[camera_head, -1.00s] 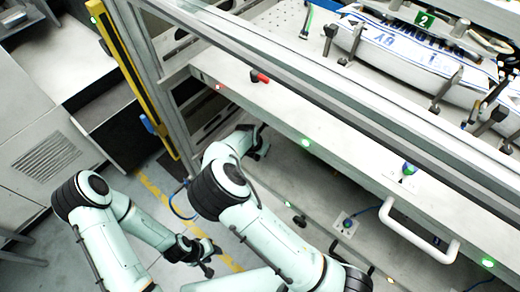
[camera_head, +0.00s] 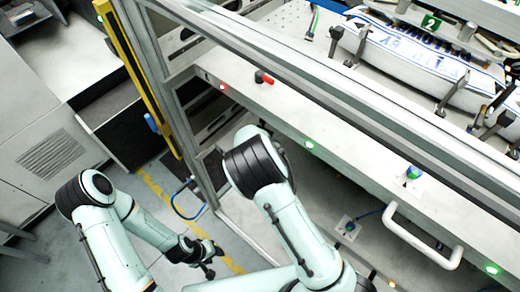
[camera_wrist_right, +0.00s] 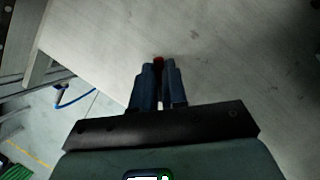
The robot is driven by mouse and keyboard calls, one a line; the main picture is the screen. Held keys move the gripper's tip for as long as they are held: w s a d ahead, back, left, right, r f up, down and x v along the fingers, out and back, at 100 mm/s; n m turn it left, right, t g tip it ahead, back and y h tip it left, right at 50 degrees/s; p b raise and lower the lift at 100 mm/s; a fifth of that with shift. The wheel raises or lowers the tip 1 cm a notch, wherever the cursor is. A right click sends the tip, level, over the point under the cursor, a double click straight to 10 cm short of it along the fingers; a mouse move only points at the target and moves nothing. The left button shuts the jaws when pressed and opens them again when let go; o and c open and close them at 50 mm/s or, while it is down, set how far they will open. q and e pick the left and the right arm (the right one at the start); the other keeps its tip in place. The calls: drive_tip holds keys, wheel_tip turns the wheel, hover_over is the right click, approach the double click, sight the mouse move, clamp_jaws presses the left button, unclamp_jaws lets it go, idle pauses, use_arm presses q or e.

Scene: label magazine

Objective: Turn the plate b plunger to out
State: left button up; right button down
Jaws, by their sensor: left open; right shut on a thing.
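In the right wrist view my right gripper (camera_wrist_right: 159,67) points at a pale grey surface. Its two dark fingers are closed close together on a small red thing (camera_wrist_right: 159,60), and only its red end shows between the tips. Which plunger this is, and its turn position, I cannot tell. In the head view the right gripper is hidden behind its own pale arm. There a red-tipped black plunger or knob (camera_head: 264,77) stands on the upper grey beam, apart from any gripper; I see no plate label on it. My left gripper (camera_head: 207,260) is open and empty above the floor.
The grey beam (camera_head: 340,150) crosses the view, with green lights and a white handle (camera_head: 422,236). A yellow post (camera_head: 140,75) stands at the left. A blue cable (camera_head: 185,201) loops beside the frame. A blue-green button (camera_head: 413,172) sits on the beam.

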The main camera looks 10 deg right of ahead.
idle(0.3)
drive_tip(key=c, duration=1.2)
unclamp_jaws()
drive_tip(key=shift+o, duration=0.2)
drive_tip(key=shift+s+r, duration=0.1)
drive_tip(key=shift+r, duration=0.05)
drive_tip(key=v, duration=0.4)
drive_tip(key=shift+a+r, duration=0.1)
drive_tip(key=shift+r, duration=0.05)
use_arm(q)
drive_tip(key=shift+s+f+b, duration=0.6)
drive_tip(key=shift+s+f, duration=0.2)
drive_tip(key=shift+s, duration=0.15)
use_arm(e)
drive_tip(key=s+a, duration=0.1)
drive_tip(key=s, duration=1.1)
drive_tip(key=shift+a+r, duration=0.15)
drive_tip(key=shift+a, duration=0.05)
